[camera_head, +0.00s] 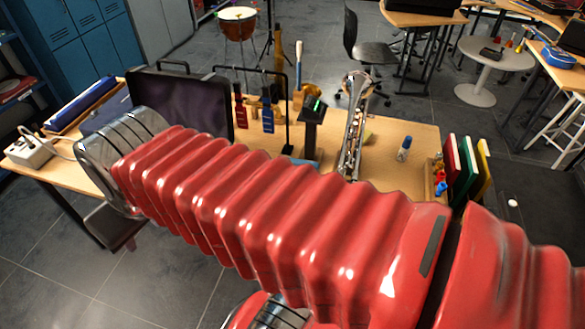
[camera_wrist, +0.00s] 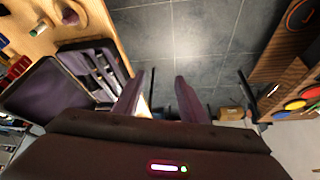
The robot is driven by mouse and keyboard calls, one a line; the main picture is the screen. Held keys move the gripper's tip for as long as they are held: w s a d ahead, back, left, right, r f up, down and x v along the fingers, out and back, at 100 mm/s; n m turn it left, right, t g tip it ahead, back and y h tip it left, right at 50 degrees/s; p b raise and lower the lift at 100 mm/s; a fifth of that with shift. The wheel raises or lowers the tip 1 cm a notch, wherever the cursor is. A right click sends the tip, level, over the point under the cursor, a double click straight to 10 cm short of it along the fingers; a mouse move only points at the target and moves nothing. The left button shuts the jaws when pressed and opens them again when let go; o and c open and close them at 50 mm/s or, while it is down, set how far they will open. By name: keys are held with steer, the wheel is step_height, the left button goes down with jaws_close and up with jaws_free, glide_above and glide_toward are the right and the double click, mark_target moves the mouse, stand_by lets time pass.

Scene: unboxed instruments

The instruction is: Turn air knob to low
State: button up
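I cannot make out an air knob in either view. A white box (camera_head: 32,150) with a cable stands at the left end of the wooden table in the head view; I cannot tell whether it carries a knob. My gripper (camera_wrist: 157,92) shows in the wrist view with its two dark fingers apart and nothing clearly held between them. Grey floor lies beyond the fingers. In the head view my red arm covers much of the table, and my gripper cannot be made out there.
The table (camera_head: 389,172) bears a silver wind instrument (camera_head: 353,130), bottles and a dark panel (camera_head: 190,100). The wrist view shows an open purple-lined case (camera_wrist: 95,68) at left and a brown wooden surface (camera_wrist: 285,62) with coloured discs at right. Tiled floor (camera_wrist: 190,40) lies between.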

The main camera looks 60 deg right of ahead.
steer(key=d+r+m+g+h, duration=0.1)
steer(key=d+r+m+g, duration=0.15)
steer(key=d+m, duration=1.2)
steer(key=s+d+m+g, duration=0.1)
steer(key=s+d+m, duration=0.1)
steer(key=s+d, duration=0.4)
steer(key=s+d+f+m+g+y, duration=0.1)
steer(key=s+d+m, duration=0.2)
steer(key=d, duration=1.1)
steer(key=s, duration=0.3)
steer(key=shift+s+d+g, duration=0.15)
steer(key=shift+d+g, duration=0.15)
steer(key=shift+g, duration=0.05)
steer(key=shift+f, duration=0.1)
step_height(320, 180, down, 14)
steer(key=shift+r, duration=0.15)
steer(key=shift+c, duration=0.7)
